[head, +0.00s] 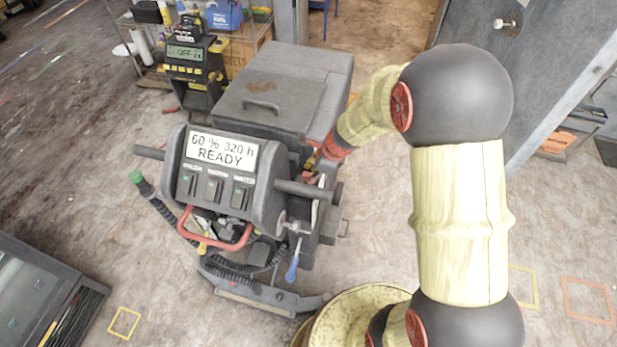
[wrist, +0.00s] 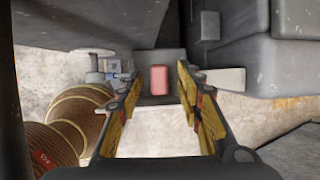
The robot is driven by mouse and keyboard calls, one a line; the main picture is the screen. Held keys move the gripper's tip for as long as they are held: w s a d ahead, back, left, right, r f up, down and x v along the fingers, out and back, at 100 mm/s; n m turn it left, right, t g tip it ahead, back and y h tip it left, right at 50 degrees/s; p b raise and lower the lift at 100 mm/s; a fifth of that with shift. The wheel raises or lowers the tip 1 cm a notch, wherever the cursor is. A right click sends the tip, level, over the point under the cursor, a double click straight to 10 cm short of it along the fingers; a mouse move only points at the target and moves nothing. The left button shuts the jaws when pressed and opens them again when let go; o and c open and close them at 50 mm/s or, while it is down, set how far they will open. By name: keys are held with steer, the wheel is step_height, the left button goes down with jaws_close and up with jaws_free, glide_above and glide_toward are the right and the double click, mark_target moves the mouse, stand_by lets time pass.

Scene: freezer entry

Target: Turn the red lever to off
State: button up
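A grey floor-cleaning machine (head: 300,85) stands in the middle of the head view, its display (head: 220,150) reading "60 % 320 h READY". My gripper (head: 312,162) is at the right side of its control console. In the wrist view my gripper (wrist: 158,82) is open, with a yellow finger on each side. A red block-like piece (wrist: 157,79), which looks like the red lever's end, shows between the fingertips with a gap on either side. The lever's body and angle cannot be told; in the head view my gripper seems to hide it.
A red loop handle (head: 215,240) and a blue-tipped lever (head: 292,268) are on the console's front and lower right. A grey bar handle (head: 303,190) sticks out near my gripper. A pale flat piece (wrist: 225,79) lies right of the fingers.

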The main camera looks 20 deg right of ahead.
steer(key=shift+x, duration=0.9)
jaws_close()
